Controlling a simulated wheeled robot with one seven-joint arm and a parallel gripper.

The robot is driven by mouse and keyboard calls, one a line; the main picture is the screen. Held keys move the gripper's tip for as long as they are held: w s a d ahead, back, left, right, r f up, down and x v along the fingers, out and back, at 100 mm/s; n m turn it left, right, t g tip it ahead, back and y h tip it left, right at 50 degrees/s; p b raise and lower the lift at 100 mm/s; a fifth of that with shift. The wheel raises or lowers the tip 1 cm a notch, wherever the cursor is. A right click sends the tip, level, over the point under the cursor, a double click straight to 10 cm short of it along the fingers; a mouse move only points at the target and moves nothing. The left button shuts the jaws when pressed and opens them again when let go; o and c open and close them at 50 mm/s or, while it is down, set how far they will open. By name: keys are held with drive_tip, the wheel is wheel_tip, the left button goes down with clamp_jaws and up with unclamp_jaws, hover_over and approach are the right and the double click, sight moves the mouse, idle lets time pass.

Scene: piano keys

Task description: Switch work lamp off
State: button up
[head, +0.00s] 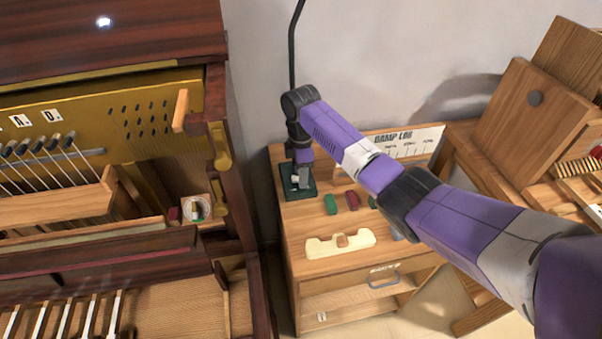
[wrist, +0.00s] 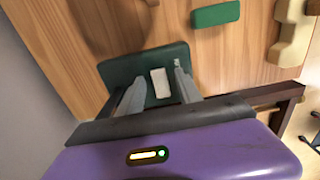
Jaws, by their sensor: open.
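The work lamp's dark green base (head: 285,183) stands at the back left of the wooden cabinet top, and its thin black stem (head: 292,50) rises along the wall. In the wrist view the green base (wrist: 113,68) carries a pale rectangular switch (wrist: 160,82). My gripper (head: 300,180) points down over the base. In the wrist view my gripper (wrist: 157,80) is open, with one finger on each side of the switch. I cannot tell whether the fingers touch the base. The lamp head is out of view.
Green and dark red blocks, one of them a green block (head: 331,204), lie right of the base on the cabinet top (head: 300,225). A pale wooden piece (head: 338,244) lies in front. The open piano (head: 215,120) stands close on the left.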

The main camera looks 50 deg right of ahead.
clamp_jaws()
drive_tip(key=shift+w+a+r+g+h+p, duration=0.1)
drive_tip(key=shift+a+g+h+p, duration=0.2)
drive_tip(key=shift+h, duration=0.2)
drive_tip(key=shift+w+a+g+h, duration=0.1)
drive_tip(key=shift+w+g+h, duration=0.05)
drive_tip(key=shift+g+h, duration=0.9)
unclamp_jaws()
